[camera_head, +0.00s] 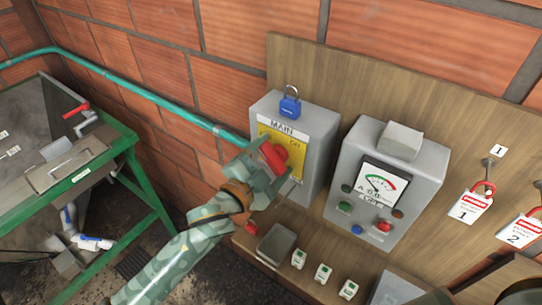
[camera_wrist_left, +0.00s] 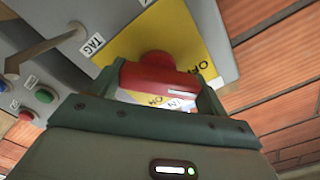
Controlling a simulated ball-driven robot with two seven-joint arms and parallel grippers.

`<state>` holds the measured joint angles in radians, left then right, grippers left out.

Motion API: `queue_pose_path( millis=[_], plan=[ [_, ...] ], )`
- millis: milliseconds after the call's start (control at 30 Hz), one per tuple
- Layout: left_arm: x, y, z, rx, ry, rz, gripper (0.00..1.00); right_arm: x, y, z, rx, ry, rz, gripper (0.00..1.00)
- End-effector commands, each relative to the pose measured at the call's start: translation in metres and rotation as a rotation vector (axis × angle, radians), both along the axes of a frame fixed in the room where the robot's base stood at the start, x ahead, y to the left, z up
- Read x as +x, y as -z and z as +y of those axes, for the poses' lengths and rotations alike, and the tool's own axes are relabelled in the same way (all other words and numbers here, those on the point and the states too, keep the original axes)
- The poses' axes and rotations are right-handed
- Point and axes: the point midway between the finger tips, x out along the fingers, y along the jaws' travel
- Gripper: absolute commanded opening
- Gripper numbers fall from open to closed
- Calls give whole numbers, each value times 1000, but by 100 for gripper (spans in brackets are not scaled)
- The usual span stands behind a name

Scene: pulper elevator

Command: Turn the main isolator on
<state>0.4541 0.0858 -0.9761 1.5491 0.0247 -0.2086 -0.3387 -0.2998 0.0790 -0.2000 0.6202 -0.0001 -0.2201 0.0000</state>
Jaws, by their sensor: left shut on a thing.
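The main isolator is a grey box (camera_head: 322,128) on the wooden board, with a yellow plate (camera_head: 297,143) labelled MAIN and a red rotary handle (camera_head: 273,156). In the head view my left gripper (camera_head: 268,166) is at the handle. In the left wrist view the red handle (camera_wrist_left: 158,82) sits between the two fingers of my left gripper (camera_wrist_left: 155,95), which is shut on it. Part of the plate is hidden behind the gripper. My right gripper cannot be made out.
A blue padlock (camera_head: 290,106) hangs at the isolator's top. A grey meter box (camera_head: 418,160) with buttons stands to the right. Tagged red padlocks (camera_head: 470,205) hang further right. A small grey tray (camera_head: 276,245) lies below. A green-framed machine (camera_head: 128,145) is at left.

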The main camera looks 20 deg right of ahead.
Motion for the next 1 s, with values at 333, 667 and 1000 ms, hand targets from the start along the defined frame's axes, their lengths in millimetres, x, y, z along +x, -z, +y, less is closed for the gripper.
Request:
queue_pose_path(
  millis=[333, 667, 1000],
  plan=[
    [-1, -1, -1, 201, 1, -258, 54, 0, -5, 0, 0, 0, 0, 0],
    [-2, 0, -2, 358, 1, -460, 54, 0, -6, 0, 0, 0, 0, 0],
    [-3, 1, -2, 445, 2, -571, 54, 0, -7, 0, 0, 0, 0, 0]
  ],
)
